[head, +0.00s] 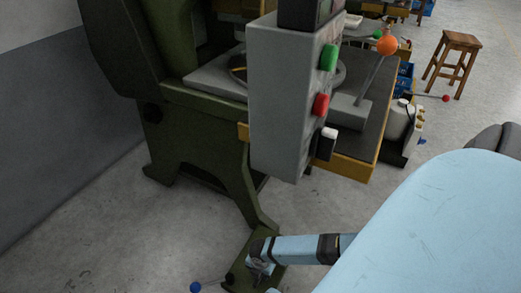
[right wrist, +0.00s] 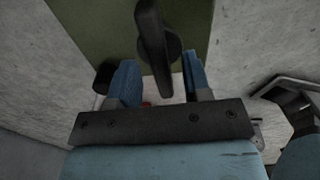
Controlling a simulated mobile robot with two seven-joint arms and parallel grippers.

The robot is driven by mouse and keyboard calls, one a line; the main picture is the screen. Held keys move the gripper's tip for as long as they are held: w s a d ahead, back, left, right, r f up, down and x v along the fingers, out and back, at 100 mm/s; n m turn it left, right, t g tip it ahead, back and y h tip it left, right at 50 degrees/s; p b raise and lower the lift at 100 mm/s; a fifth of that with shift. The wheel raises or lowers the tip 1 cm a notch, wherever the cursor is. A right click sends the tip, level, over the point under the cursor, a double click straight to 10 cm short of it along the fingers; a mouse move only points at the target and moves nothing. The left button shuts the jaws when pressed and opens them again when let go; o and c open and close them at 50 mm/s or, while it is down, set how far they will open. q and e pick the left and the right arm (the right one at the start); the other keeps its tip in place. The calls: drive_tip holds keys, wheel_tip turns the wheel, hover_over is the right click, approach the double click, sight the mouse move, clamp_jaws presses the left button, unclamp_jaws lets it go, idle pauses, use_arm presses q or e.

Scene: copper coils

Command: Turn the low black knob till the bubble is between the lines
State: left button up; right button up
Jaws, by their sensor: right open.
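A black bar-shaped knob (right wrist: 152,40) with a round hub stands out from a green plate (right wrist: 90,20) in the right wrist view. My right gripper (right wrist: 162,82) is open, its two blue fingers apart on either side of the knob's lower end. I cannot tell whether either finger touches it. In the head view my right gripper (head: 262,268) is low by the green foot (head: 240,243) of the machine, and I cannot make out the knob clearly there. No bubble or lines can be made out. My left gripper is not in view.
The green machine (head: 205,125) stands above, with a grey control box (head: 275,100) overhanging the foot. A rod with a blue ball (head: 195,287) sticks out left of the foot. A wooden stool (head: 455,60) stands far off. Bare floor (head: 120,240) lies to the left.

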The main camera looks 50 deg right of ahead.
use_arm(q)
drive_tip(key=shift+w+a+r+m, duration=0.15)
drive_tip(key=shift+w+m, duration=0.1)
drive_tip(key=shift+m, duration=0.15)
use_arm(e)
drive_tip(key=shift+f, duration=0.85)
drive_tip(key=shift+c, duration=0.4)
clamp_jaws()
